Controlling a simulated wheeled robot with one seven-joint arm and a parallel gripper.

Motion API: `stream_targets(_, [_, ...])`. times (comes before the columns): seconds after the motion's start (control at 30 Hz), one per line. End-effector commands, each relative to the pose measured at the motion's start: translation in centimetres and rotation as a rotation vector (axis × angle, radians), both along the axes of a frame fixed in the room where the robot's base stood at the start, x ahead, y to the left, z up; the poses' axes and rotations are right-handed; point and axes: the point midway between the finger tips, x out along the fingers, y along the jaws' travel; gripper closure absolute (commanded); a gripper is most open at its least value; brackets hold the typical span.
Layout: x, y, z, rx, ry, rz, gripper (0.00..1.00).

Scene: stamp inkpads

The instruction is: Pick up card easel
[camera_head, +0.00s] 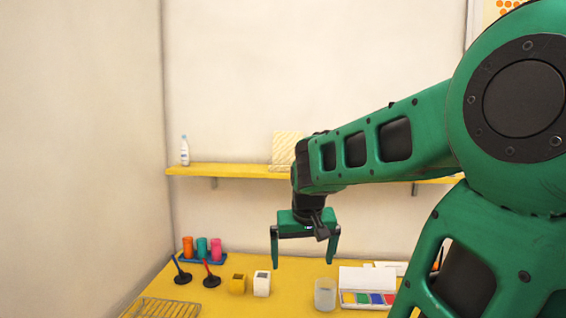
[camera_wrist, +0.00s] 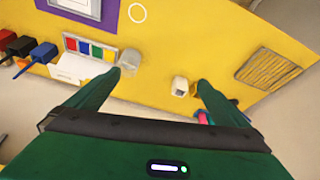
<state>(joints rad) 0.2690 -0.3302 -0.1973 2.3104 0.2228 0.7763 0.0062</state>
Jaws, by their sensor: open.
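No object is clearly recognisable as the card easel. A pale striped panel (camera_head: 285,149) stands upright on the wall shelf, partly behind my arm; I cannot tell whether it is the easel. My gripper (camera_head: 303,262) hangs open and empty above the yellow table, fingers pointing down.
A colour inkpad set (camera_head: 368,298) with its lid raised lies right of the cup. Stamps (camera_head: 181,275), coloured cups (camera_head: 201,247) and a slatted rack (camera_head: 168,308) are at left. The shelf (camera_head: 225,170) holds a bottle (camera_head: 184,151). A purple sheet (camera_wrist: 76,10) shows in the wrist view.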

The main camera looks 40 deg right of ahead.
Motion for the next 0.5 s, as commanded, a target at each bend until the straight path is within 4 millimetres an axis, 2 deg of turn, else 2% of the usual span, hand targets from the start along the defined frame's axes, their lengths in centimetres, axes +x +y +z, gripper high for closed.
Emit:
stream_targets(0.03, [3.8, -2.9, 2.4, -0.065, -0.072, -0.024, 0.00])
stream_targets(0.1, [8.8, -6.7, 6.0, -0.161, -0.181, -0.054, 0.00])
stream_targets(0.2, [15.1, -11.4, 11.0, -0.284, -0.325, -0.086, 0.00])
stream_targets(0.33, [20.8, -15.8, 16.6, -0.412, -0.477, -0.117, 0.00])
stream_targets(0.4, [22.9, -17.3, 18.8, -0.461, -0.536, -0.126, 0.00])
stream_targets(0.5, [24.6, -18.7, 20.8, -0.507, -0.591, -0.134, 0.00])
